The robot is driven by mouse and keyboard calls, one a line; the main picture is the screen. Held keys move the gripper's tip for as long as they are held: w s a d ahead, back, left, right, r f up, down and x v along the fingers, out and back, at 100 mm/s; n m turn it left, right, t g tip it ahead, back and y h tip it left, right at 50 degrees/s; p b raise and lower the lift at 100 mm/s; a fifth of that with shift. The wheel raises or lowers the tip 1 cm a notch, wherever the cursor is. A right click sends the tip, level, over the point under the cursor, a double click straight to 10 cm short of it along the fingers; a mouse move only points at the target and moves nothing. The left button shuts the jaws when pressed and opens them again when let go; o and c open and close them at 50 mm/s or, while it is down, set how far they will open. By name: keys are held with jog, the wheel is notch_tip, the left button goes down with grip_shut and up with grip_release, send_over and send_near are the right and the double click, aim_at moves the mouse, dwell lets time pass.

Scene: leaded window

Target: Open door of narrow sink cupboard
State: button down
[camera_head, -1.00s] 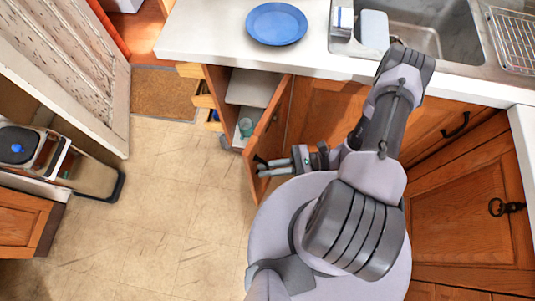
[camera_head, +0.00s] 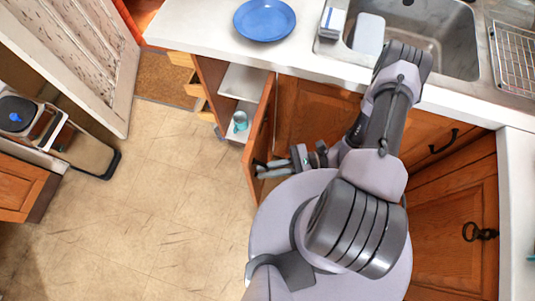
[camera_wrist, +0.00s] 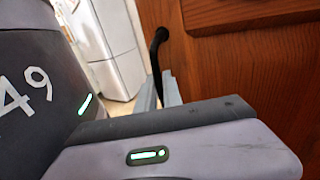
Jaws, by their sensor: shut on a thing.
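The narrow sink cupboard's wooden door (camera_head: 262,130) stands open, swung out from the counter front. The cupboard inside (camera_head: 238,98) shows pale shelves with a teal cup (camera_head: 240,121) on the lower one. My gripper (camera_head: 262,170) is at the door's outer face near its free edge, shut on the dark handle. In the wrist view the black curved handle (camera_wrist: 157,48) runs down to my gripper's fingers (camera_wrist: 164,90), in front of the wooden door (camera_wrist: 250,60). The exact contact between fingers and handle is partly hidden.
A blue plate (camera_head: 265,20) sits on the white counter (camera_head: 190,28), left of the sink (camera_head: 430,40). Open drawers (camera_head: 190,78) stand left of the cupboard. The tiled floor (camera_head: 150,200) between is clear.

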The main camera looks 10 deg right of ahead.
jog(key=c, duration=1.8)
grip_release()
jog(key=shift+d, duration=0.15)
jog(key=d, duration=0.5)
jog(key=d+p, duration=0.1)
jog(key=d, duration=1.1)
jog(key=shift+s+p, duration=0.35)
jog(key=shift+s, duration=0.05)
